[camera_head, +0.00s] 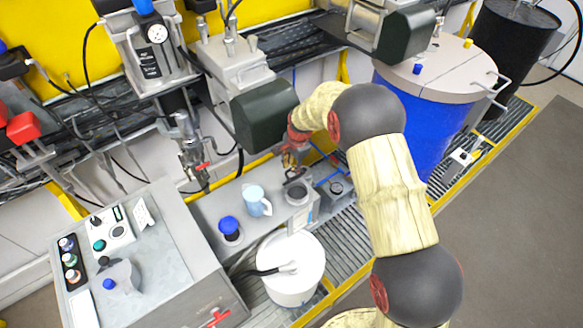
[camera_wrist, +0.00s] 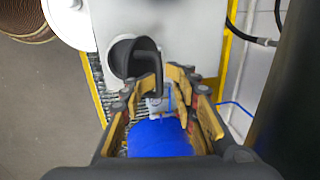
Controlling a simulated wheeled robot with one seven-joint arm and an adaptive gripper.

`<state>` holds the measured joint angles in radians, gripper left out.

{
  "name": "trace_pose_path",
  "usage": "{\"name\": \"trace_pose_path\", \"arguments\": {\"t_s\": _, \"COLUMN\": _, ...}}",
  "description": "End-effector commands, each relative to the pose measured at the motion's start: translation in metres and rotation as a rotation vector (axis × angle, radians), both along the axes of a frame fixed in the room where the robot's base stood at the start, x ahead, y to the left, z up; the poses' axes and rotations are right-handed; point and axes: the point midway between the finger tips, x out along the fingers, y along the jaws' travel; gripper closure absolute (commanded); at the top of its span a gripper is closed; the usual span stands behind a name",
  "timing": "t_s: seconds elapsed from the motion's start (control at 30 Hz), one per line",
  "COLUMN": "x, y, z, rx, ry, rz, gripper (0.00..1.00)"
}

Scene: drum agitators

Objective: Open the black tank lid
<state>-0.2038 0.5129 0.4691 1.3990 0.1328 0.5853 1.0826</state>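A tall black tank (camera_head: 510,48) stands at the far upper right in the head view, its top partly cut off. A small dark round cap (camera_head: 337,187) sits on a grey block below my gripper (camera_head: 295,145). In the wrist view, a black round lid with a bent black handle (camera_wrist: 130,58) lies just beyond my gripper (camera_wrist: 165,95); I cannot tell for sure which head-view part it is. The yellow-padded fingers are spread, with the handle's end close to their tips. A blue surface (camera_wrist: 158,138) shows between them. I see no grip on the lid.
A blue tank with a beige lid (camera_head: 436,65) stands right of my arm. A white bucket (camera_head: 290,270), a light blue mug (camera_head: 256,201) and a grey control box (camera_head: 150,265) are nearby. A dark green motor housing (camera_head: 265,113) crowds my gripper. The floor at right is clear.

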Motion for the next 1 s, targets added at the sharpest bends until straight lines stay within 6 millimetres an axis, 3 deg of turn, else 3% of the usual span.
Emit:
{"name": "trace_pose_path", "arguments": {"t_s": 0.3, "x": -0.009, "y": -0.007, "z": 0.065, "rx": 0.0, "ry": -0.004, "rz": 0.0, "gripper": 0.73}}
{"name": "trace_pose_path", "arguments": {"t_s": 0.5, "x": -0.015, "y": -0.011, "z": 0.092, "rx": 0.0, "ry": 0.0, "rz": -0.001, "gripper": 0.73}}
{"name": "trace_pose_path", "arguments": {"t_s": 0.7, "x": -0.017, "y": -0.012, "z": 0.103, "rx": 0.0, "ry": 0.002, "rz": -0.001, "gripper": 0.73}}
{"name": "trace_pose_path", "arguments": {"t_s": 1.0, "x": -0.017, "y": -0.013, "z": 0.103, "rx": -0.001, "ry": 0.002, "rz": -0.002, "gripper": 0.76}}
